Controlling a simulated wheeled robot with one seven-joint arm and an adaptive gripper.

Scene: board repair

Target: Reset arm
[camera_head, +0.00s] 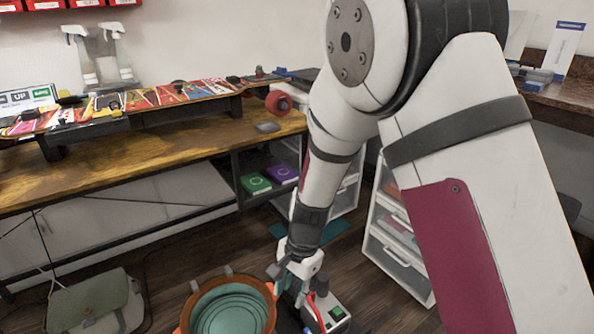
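My arm reaches down from the upper right through the middle of the picture. My gripper (290,285) is at its lower end, pointing down, low in the frame. It is beside the right rim of an orange-rimmed teal round container (232,308). A white and grey device with a green patch and red parts (328,312) is just to its right. The fingertips are small and partly hidden, so I cannot tell whether they are open or hold anything.
A wooden workbench (120,165) runs along the left, with a skateboard deck (130,103) raised on it. A grey-green bag (95,303) lies at lower left. A white drawer unit (398,262) stands right of the gripper. Some dark wooden floor (190,268) is clear.

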